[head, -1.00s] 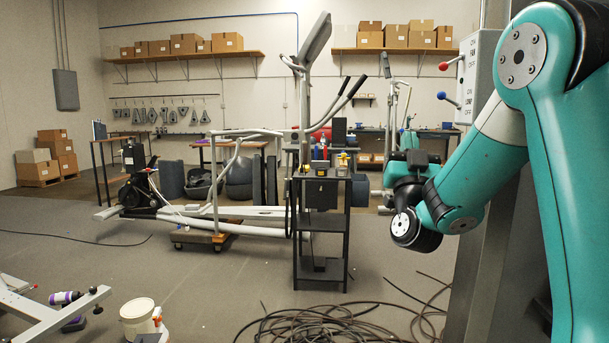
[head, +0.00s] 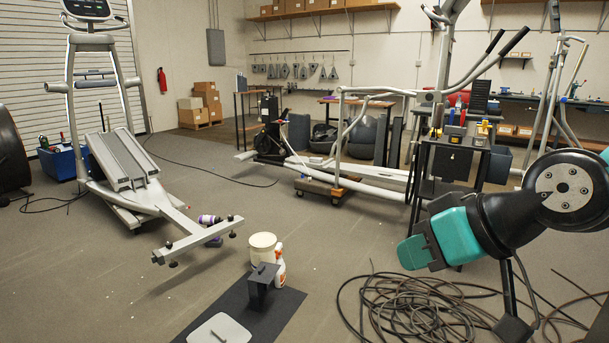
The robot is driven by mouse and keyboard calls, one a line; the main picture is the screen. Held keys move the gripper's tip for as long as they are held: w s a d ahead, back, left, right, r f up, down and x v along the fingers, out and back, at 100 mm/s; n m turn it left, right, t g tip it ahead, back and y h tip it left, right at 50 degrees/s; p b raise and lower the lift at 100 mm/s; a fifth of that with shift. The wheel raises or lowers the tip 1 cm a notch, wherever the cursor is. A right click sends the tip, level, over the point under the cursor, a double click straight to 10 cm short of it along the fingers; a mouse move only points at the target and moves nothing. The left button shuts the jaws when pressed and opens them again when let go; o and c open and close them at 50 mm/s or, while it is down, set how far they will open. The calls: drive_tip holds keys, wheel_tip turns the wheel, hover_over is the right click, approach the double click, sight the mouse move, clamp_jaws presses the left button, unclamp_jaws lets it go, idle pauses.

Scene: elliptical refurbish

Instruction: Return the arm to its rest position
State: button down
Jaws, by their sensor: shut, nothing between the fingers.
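My arm enters from the right edge in the head view, with a black joint and a grey disc. My gripper (head: 413,252), at the teal and black end of the arm, points down and left in the air over the floor. It is shut and holds nothing; its separate fingers cannot be made out. The end of the arm is seen in front of the black tool cart (head: 457,160) and above the coiled cable (head: 410,308).
An elliptical machine (head: 375,185) stands behind the cart. Another machine (head: 122,160) stands at left, its foot reaching forward. A white bucket (head: 262,247), spray bottle (head: 279,268) and black box (head: 261,287) stand near front centre. Open floor lies at left centre.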

drive_tip(key=s+f+n+g+h, duration=0.25)
drive_tip(key=s+g, duration=0.35)
drive_tip(key=s, duration=0.8)
wheel_tip(320, 180, up, 17)
drive_tip(key=p, duration=1.7)
drive_tip(key=shift+w+d+m, duration=0.35)
drive_tip(key=shift+d+m, duration=0.05)
drive_tip(key=shift+m, duration=0.05)
